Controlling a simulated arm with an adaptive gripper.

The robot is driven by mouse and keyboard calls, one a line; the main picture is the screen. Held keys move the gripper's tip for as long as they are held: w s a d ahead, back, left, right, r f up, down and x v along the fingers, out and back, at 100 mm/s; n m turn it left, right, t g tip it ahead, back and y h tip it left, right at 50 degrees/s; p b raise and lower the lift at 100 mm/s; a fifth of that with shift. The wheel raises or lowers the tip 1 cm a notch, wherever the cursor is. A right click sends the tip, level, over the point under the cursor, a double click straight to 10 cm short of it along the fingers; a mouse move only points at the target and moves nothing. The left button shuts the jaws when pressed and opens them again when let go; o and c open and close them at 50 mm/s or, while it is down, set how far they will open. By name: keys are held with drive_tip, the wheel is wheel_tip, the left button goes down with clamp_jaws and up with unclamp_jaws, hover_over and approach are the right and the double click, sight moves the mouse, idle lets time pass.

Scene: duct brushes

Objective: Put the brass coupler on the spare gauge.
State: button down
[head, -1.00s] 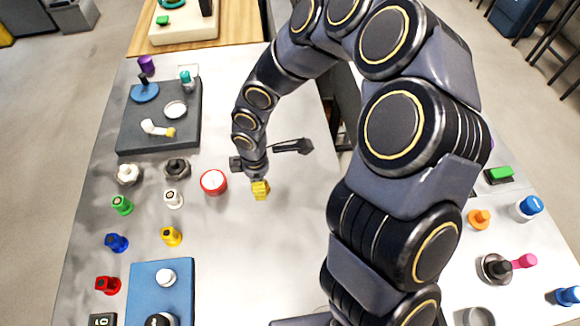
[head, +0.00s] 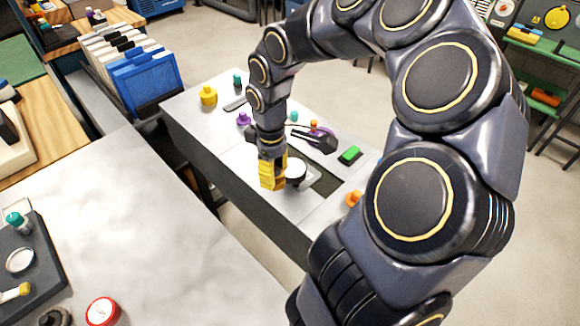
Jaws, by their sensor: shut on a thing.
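The brass coupler (head: 271,174), a gold-yellow block-like piece, hangs below my gripper (head: 268,150). The gripper is shut on its upper part, and the fingers are partly hidden. A round thing with a white face (head: 296,169), apparently a gauge, stands on the narrow grey table just right of the coupler. The coupler overlaps its left edge in the head view; I cannot tell whether they touch. A red-rimmed white gauge (head: 103,311) lies on the nearer table at bottom left. The frames do not show which is the spare one.
The narrow table (head: 205,130) also holds a yellow knob (head: 208,95), a purple knob (head: 244,119), a green block (head: 350,154) and an orange knob (head: 354,198). A floor gap separates it from the broad table (head: 150,230). A folder rack (head: 140,75) stands behind.

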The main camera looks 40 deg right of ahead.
drive_tip(key=s+d+r+m, duration=0.2)
drive_tip(key=s+d, duration=0.1)
hover_over(292, 167)
wheel_tip(292, 167, down, 10)
drive_tip(key=shift+s+a+r, duration=0.1)
drive_tip(key=shift+a+r, duration=0.05)
drive_tip(key=shift+f, duration=1.65)
drive_tip(key=c, duration=0.8)
unclamp_jaws()
drive_tip(key=shift+f, duration=0.1)
